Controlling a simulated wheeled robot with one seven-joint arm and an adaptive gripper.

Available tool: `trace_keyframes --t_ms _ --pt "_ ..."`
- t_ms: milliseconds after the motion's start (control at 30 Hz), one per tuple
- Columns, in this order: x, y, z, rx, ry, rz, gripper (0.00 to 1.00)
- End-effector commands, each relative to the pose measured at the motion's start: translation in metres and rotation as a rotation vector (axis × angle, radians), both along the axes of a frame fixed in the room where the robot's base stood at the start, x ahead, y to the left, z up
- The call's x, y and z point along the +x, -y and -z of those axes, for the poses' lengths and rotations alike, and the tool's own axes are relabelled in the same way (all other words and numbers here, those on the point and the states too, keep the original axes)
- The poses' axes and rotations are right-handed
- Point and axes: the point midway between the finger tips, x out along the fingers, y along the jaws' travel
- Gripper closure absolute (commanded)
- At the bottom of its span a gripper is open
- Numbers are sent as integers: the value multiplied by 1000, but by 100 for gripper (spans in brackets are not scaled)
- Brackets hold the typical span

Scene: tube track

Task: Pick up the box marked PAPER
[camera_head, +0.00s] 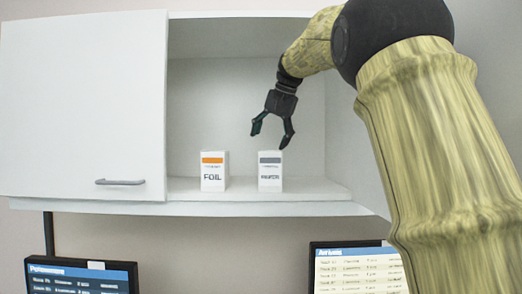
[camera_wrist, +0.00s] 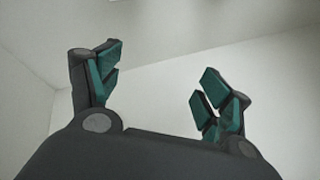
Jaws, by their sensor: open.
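The PAPER box (camera_head: 270,172) is a small white upright box with a grey band near its top. It stands on the cabinet's bottom shelf (camera_head: 320,189), in the open right part. My gripper (camera_head: 270,138) is above the box in the head view, its fingers pointing down and spread apart with nothing between them. The right fingertip appears close to the box's top; I cannot tell the gap in depth. In the wrist view the open gripper (camera_wrist: 158,85) shows green finger pads with only pale cabinet walls beyond. The box is not visible there.
A similar white FOIL box (camera_head: 213,172) with an orange band stands left of the PAPER box, with a gap between them. A white cabinet door (camera_head: 83,105) covers the left side. Screens (camera_head: 80,276) are below the cabinet. The shelf's right end is bare.

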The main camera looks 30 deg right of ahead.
Motion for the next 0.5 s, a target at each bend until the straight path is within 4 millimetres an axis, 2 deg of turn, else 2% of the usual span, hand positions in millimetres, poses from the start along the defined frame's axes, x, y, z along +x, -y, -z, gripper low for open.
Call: trace_keyframes --t_ms 33,133,300,500 --pt "-8 3 -11 -5 -31 -3 21" --pt "-27 1 -15 -28 -116 -35 21" --pt "-56 -27 -2 -82 -282 -174 21" --pt "-80 -57 9 -120 -430 -328 21"
